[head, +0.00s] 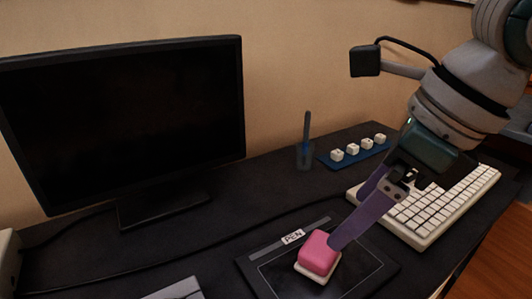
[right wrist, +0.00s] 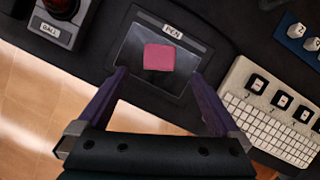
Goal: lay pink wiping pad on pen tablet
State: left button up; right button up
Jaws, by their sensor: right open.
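The pink wiping pad (head: 319,251) with a pale underside lies on the dark pen tablet (head: 265,278), which has a "PEN" label. In the right wrist view the pad (right wrist: 159,57) sits on the upper middle of the tablet's screen area (right wrist: 140,86). My right gripper (head: 345,221) is open. In the right wrist view its two purple fingers (right wrist: 162,82) are spread wide, with the pad beyond and between their tips and a gap to each side. In the head view one finger overlaps the pad's right edge. My left gripper is not seen.
A white keyboard (head: 440,207) stands right of the tablet. A monitor (head: 125,125) stands at the left, a cup with a stick (head: 305,154) and a blue strip of white keys (head: 352,155) behind. A "BALL" device (right wrist: 54,29) is beside the tablet.

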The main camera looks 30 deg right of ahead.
jog(key=s+a+r+m+t+y, duration=0.1)
jog(key=a+r+m+y, duration=0.1)
jog(key=a+r+y, duration=0.6)
jog(key=s+a+r+m+t+y, duration=0.1)
jog(key=a+r+y, duration=0.35)
jog(key=a, duration=0.55)
jog(key=w+d+r+m+t, duration=0.3)
jog(key=w+r+m+t, duration=0.1)
jog(key=r+m+t, duration=0.65)
jog(key=w+d+f+m+h, duration=0.3)
jog(key=d+f+m+h, duration=1)
jog(key=m+h, duration=0.6)
jog(key=s+a+f+m+g+y, duration=0.3)
jog(key=s+f+m+g, duration=0.4)
jog(key=s+f+g, duration=0.6)
jog(key=s+f+y, duration=0.1)
jog(key=s+f, duration=0.3)
jog(key=shift+s+y, duration=0.35)
jog(key=shift+s, duration=0.05)
